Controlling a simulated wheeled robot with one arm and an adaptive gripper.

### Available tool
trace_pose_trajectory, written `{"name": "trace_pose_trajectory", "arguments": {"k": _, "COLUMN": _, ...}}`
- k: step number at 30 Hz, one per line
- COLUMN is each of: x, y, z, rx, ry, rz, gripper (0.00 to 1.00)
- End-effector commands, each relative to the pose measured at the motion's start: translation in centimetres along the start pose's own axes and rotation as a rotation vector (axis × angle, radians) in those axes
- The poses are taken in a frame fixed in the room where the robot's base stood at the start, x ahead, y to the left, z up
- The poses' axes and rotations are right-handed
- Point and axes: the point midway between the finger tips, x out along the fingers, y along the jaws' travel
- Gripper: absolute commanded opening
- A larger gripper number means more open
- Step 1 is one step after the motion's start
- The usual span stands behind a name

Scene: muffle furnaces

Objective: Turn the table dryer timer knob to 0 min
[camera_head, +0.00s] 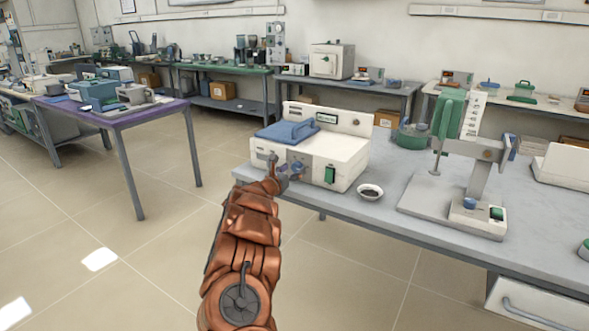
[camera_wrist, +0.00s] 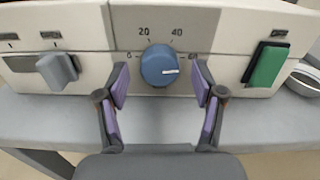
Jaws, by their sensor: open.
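The table dryer (camera_head: 345,163) is a white box with a blue lid at the near left of the grey bench. In the wrist view its blue timer knob (camera_wrist: 160,65) sits on the front panel, among the marks 20 and 40 and partly hidden marks at either side. The knob's white pointer line points right and slightly down, close to the right-hand mark. My gripper (camera_wrist: 161,84) is open, with its purple-padded fingers on the left and right of the knob. I cannot tell if either finger touches it. My gripper (camera_head: 279,166) also shows in the head view at the dryer's front.
Right of the knob is a green switch (camera_wrist: 266,65); left of it is a grey knob (camera_wrist: 57,69). A small bowl (camera_head: 370,192) stands right of the dryer. A stand device (camera_head: 460,200) is further right on the bench (camera_head: 385,221). The floor to the left is clear.

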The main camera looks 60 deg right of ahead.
Motion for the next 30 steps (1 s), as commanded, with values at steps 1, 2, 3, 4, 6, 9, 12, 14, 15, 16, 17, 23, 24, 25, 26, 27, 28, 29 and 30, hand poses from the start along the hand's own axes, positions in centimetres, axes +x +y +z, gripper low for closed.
{"name": "trace_pose_trajectory", "arguments": {"k": 1, "x": 0.4, "y": -0.1, "z": 0.0, "rx": -0.002, "ry": -0.002, "rz": -0.001, "gripper": 0.68}}
{"name": "trace_pose_trajectory", "arguments": {"k": 2, "x": 0.6, "y": -0.1, "z": 0.0, "rx": -0.002, "ry": -0.001, "rz": -0.001, "gripper": 0.68}}
{"name": "trace_pose_trajectory", "arguments": {"k": 3, "x": 0.8, "y": -0.1, "z": 0.0, "rx": -0.001, "ry": -0.001, "rz": 0.000, "gripper": 0.68}}
{"name": "trace_pose_trajectory", "arguments": {"k": 4, "x": 1.0, "y": -0.1, "z": 0.1, "rx": 0.000, "ry": -0.001, "rz": 0.000, "gripper": 0.68}}
{"name": "trace_pose_trajectory", "arguments": {"k": 6, "x": 1.2, "y": -0.1, "z": 0.1, "rx": 0.001, "ry": 0.000, "rz": 0.001, "gripper": 0.68}}
{"name": "trace_pose_trajectory", "arguments": {"k": 9, "x": 1.4, "y": 0.0, "z": 0.1, "rx": 0.002, "ry": 0.000, "rz": 0.001, "gripper": 0.68}}
{"name": "trace_pose_trajectory", "arguments": {"k": 12, "x": 1.4, "y": 0.0, "z": 0.0, "rx": 0.002, "ry": 0.000, "rz": 0.002, "gripper": 0.68}}
{"name": "trace_pose_trajectory", "arguments": {"k": 14, "x": 1.4, "y": 0.0, "z": 0.0, "rx": 0.002, "ry": 0.000, "rz": 0.002, "gripper": 0.68}}
{"name": "trace_pose_trajectory", "arguments": {"k": 15, "x": 1.4, "y": 0.0, "z": 0.0, "rx": 0.002, "ry": 0.000, "rz": 0.002, "gripper": 0.68}}
{"name": "trace_pose_trajectory", "arguments": {"k": 16, "x": 1.4, "y": 0.0, "z": 0.0, "rx": 0.001, "ry": 0.000, "rz": 0.002, "gripper": 0.68}}
{"name": "trace_pose_trajectory", "arguments": {"k": 17, "x": 1.4, "y": 0.0, "z": 0.0, "rx": 0.001, "ry": 0.000, "rz": 0.002, "gripper": 0.68}}
{"name": "trace_pose_trajectory", "arguments": {"k": 23, "x": 1.4, "y": 0.0, "z": 0.0, "rx": 0.001, "ry": 0.000, "rz": 0.002, "gripper": 0.50}}
{"name": "trace_pose_trajectory", "arguments": {"k": 24, "x": 1.4, "y": 0.0, "z": 0.0, "rx": 0.001, "ry": 0.000, "rz": 0.002, "gripper": 0.46}}
{"name": "trace_pose_trajectory", "arguments": {"k": 25, "x": 1.4, "y": 0.0, "z": 0.0, "rx": 0.001, "ry": 0.000, "rz": 0.002, "gripper": 0.43}}
{"name": "trace_pose_trajectory", "arguments": {"k": 26, "x": 1.4, "y": 0.1, "z": 0.0, "rx": 0.001, "ry": 0.000, "rz": 0.002, "gripper": 0.40}}
{"name": "trace_pose_trajectory", "arguments": {"k": 27, "x": 1.4, "y": 0.1, "z": 0.0, "rx": 0.001, "ry": 0.000, "rz": 0.003, "gripper": 0.36}}
{"name": "trace_pose_trajectory", "arguments": {"k": 28, "x": 1.4, "y": 0.1, "z": 0.0, "rx": 0.001, "ry": 0.000, "rz": 0.003, "gripper": 0.33}}
{"name": "trace_pose_trajectory", "arguments": {"k": 29, "x": 1.4, "y": 0.1, "z": 0.0, "rx": 0.001, "ry": 0.000, "rz": 0.003, "gripper": 0.29}}
{"name": "trace_pose_trajectory", "arguments": {"k": 30, "x": 1.4, "y": 0.1, "z": 0.0, "rx": 0.001, "ry": 0.000, "rz": 0.003, "gripper": 0.25}}
